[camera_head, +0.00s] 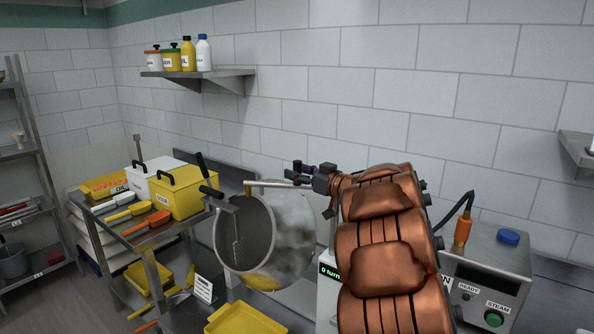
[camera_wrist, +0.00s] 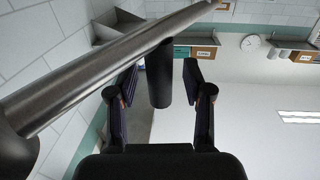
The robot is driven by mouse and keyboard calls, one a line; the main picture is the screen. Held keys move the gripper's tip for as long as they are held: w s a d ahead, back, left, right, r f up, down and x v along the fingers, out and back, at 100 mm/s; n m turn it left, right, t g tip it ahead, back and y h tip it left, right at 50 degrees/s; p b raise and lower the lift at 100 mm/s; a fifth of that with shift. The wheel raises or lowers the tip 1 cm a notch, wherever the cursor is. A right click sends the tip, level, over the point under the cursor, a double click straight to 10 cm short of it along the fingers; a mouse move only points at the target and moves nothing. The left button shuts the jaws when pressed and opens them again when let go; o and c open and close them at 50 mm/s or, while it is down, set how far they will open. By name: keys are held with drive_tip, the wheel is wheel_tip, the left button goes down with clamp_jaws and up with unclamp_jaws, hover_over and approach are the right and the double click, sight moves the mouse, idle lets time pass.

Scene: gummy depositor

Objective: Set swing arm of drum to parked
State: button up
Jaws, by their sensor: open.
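The steel drum (camera_head: 290,235) stands mid-scene in the head view, its open mouth facing left. A pale metal bar (camera_head: 268,184), apparently the swing arm, runs along the drum's top toward my gripper (camera_head: 308,176). Dark handles (camera_head: 211,192) show at the drum's upper left. In the wrist view a thick steel bar (camera_wrist: 100,78) crosses diagonally, with a black cylindrical grip (camera_wrist: 159,85) standing off it. My gripper (camera_wrist: 160,76) is open, with one finger on each side of this grip; a gap shows at the right finger. My arm hides what lies behind it.
Yellow bin (camera_head: 183,198), white bin (camera_head: 150,178) and scoops (camera_head: 147,223) crowd the left bench. A yellow tray (camera_head: 245,318) sits below the drum. A steam control box (camera_head: 487,275) stands right. A wall shelf (camera_head: 200,75) holds bottles.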

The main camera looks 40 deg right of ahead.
drive_tip(key=shift+w, duration=0.3)
drive_tip(key=shift+a, duration=0.1)
clamp_jaws()
idle(0.4)
